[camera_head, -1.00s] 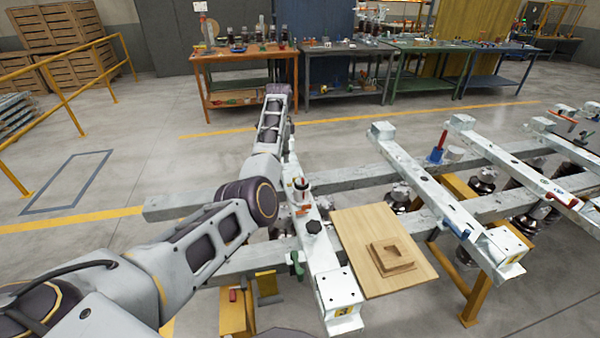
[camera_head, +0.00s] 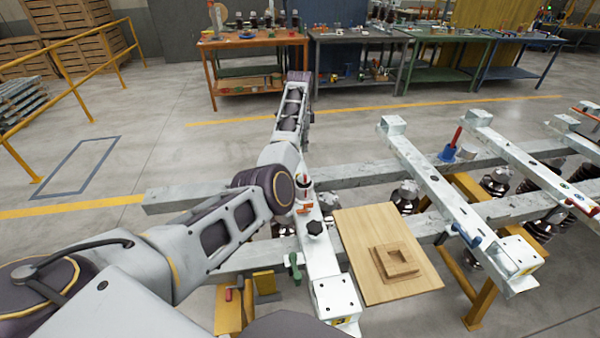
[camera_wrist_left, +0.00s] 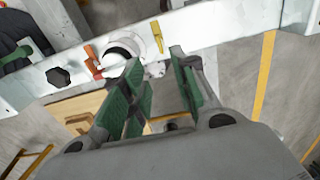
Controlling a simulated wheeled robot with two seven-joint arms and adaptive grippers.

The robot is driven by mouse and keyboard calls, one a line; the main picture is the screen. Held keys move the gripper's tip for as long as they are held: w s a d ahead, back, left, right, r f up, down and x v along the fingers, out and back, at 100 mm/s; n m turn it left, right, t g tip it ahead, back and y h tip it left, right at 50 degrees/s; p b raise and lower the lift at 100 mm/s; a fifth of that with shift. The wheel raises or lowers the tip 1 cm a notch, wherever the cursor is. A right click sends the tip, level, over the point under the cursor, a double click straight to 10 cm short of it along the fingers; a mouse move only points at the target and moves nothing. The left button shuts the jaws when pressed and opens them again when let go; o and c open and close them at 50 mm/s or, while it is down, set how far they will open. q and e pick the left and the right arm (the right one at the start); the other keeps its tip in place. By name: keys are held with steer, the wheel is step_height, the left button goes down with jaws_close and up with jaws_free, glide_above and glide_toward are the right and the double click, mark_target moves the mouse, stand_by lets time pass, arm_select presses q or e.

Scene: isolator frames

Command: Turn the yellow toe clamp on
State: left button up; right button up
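In the left wrist view a thin yellow lever (camera_wrist_left: 157,35) stands by the white beam (camera_wrist_left: 215,28), just right of a round white cylinder; I take it for the yellow toe clamp. In the head view the yellow lever and the left gripper cannot be made out. My right gripper is not in view.
More beams with red and blue clamps stand farther right. Floor is open at left.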

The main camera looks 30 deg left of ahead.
arm_select(q)
step_height(320, 180, down, 6)
steer(key=shift+r, duration=0.1)
step_height(320, 180, down, 6)
steer(key=shift+f+b, duration=0.2)
steer(key=shift+b, duration=0.15)
steer(key=shift+f, duration=0.7)
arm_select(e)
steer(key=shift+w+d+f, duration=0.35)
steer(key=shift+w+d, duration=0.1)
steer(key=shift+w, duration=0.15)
arm_select(q)
steer(key=shift+c, duration=0.3)
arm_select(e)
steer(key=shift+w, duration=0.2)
arm_select(q)
jaws_close()
